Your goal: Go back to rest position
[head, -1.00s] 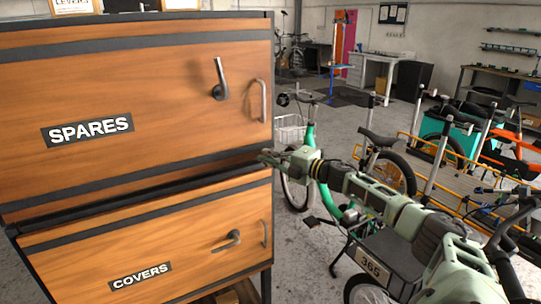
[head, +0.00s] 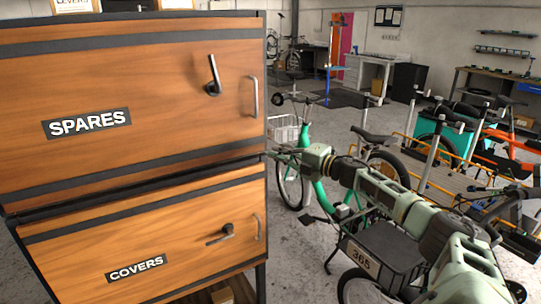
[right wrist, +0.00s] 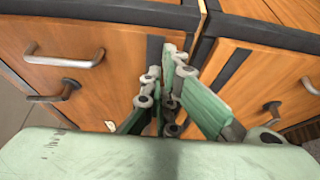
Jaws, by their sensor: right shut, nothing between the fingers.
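My right gripper (head: 278,153) is shut and empty. In the head view it is beside the right edge of the wooden cabinet, level with the gap between the SPARES door (head: 150,85) and the COVERS door (head: 140,235). In the right wrist view its green fingers (right wrist: 172,88) point at the dark frame strip between two wooden fronts; I cannot tell whether they touch it. Both doors look closed. The SPARES lever (head: 213,76) is near upright, and the COVERS lever (head: 220,234) lies nearly flat. My left gripper is not in view.
Bar handles (head: 253,97) stick out from the doors. A green cargo bike (head: 318,190) with a 365 plate stands close behind and under my right arm. More bikes and a workbench (head: 500,75) are farther right. Open floor (head: 300,270) shows beside the cabinet.

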